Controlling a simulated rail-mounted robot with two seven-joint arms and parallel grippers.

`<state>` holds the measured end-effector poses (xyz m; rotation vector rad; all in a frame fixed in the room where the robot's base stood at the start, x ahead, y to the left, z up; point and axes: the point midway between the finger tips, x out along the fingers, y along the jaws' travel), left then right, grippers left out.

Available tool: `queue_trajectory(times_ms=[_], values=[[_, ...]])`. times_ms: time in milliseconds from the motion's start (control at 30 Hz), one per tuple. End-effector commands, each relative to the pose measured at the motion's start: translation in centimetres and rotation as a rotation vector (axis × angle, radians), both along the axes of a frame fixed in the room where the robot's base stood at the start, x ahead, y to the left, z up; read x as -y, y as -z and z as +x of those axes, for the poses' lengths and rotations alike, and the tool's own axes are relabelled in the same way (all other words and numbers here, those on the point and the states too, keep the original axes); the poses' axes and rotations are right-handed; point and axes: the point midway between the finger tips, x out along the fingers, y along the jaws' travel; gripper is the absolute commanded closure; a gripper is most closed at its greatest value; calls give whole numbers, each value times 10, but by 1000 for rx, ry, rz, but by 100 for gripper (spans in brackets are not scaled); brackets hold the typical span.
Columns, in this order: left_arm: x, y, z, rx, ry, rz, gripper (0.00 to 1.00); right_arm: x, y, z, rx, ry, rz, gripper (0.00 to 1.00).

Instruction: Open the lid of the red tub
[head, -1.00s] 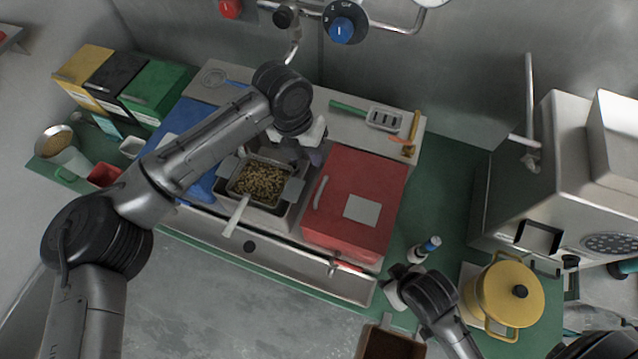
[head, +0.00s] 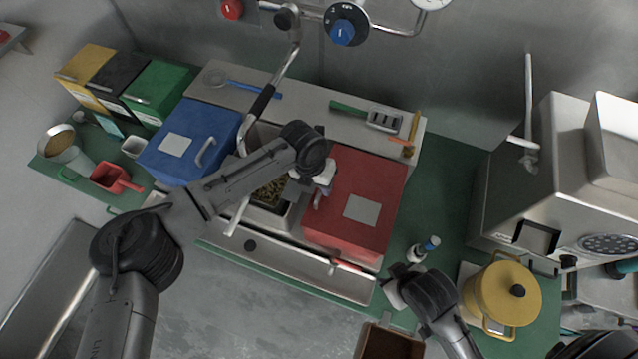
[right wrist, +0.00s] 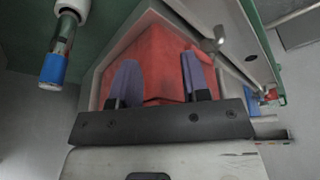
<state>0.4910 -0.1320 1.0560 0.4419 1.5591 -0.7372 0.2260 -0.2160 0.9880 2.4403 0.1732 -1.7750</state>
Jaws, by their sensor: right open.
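The red tub (head: 375,185) stands right of the centre in the head view, its red lid down with a grey label patch on top. My left gripper (head: 316,190) is at the lid's left edge, over where the lid's handle lies. The arm and gripper hide most of that handle, and I cannot tell if the fingers touch it or how far apart they are. My right gripper (head: 392,287) is low in front of the tub's right corner. In the right wrist view its two fingers (right wrist: 160,82) are apart and empty, with the red tub (right wrist: 160,60) beyond them.
A blue-lidded tub (head: 182,150) stands left of the middle bin of beans (head: 268,192). A blue-ended bottle (head: 428,245) stands close to my right gripper. A yellow pot (head: 503,296) is right of it. A red scoop (head: 112,178) lies far left.

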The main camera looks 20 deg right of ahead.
Motion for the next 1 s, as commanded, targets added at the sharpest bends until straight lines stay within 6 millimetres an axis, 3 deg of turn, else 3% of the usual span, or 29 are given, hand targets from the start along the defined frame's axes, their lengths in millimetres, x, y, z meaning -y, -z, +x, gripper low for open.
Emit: queue_trajectory(times_ms=[467,867,1000], values=[[1,9,-1,0,0,0,62,2,0,0,0,-4,-6,57],[1,8,-1,0,-1,0,99,3,0,0,0,-7,-11,57],[1,8,-1,0,-1,0,100,2,0,0,-1,-6,-8,57]])
